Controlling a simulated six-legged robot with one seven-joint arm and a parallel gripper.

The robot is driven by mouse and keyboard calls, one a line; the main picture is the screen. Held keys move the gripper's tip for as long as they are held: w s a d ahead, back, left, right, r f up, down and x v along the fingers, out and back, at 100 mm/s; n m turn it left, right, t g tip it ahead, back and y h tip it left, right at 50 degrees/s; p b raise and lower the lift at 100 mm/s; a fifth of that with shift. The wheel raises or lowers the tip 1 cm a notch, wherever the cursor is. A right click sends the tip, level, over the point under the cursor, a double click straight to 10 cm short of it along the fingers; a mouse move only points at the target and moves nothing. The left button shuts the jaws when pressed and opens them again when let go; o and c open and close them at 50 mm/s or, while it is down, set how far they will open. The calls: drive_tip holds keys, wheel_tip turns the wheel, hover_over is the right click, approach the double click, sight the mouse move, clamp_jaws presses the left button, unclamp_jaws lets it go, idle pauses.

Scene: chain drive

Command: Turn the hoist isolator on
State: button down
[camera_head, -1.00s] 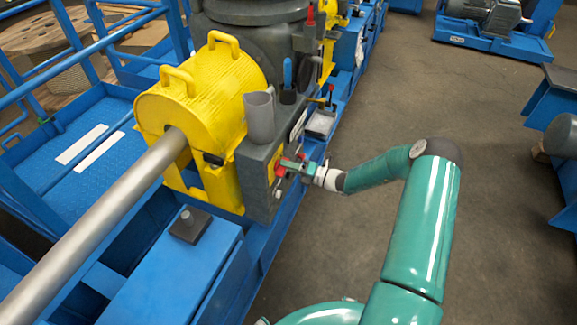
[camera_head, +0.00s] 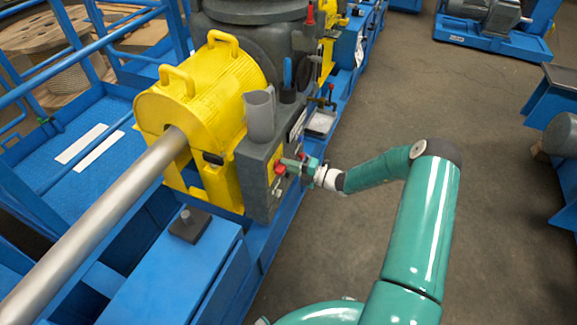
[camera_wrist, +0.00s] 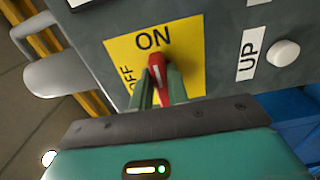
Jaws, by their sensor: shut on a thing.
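The hoist isolator is a red rotary knob (camera_wrist: 157,70) on a yellow plate (camera_wrist: 194,62) marked ON at the top and OFF at the left in the wrist view. The knob stands nearly upright in that view, its upper end just under ON. My gripper (camera_wrist: 161,84) is shut on the knob, with one green finger on each side.
A white UP button (camera_wrist: 283,53) sits right of the plate. A grey cup-like holder (camera_head: 260,116) stands on the box. The yellow guard (camera_head: 205,85) and steel shaft (camera_head: 100,222) lie to the left.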

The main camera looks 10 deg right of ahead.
drive_tip(key=shift+a, duration=0.1)
drive_tip(key=c, duration=1.4)
unclamp_jaws()
drive_tip(key=shift+o, duration=0.2)
drive_tip(key=v, duration=1.4)
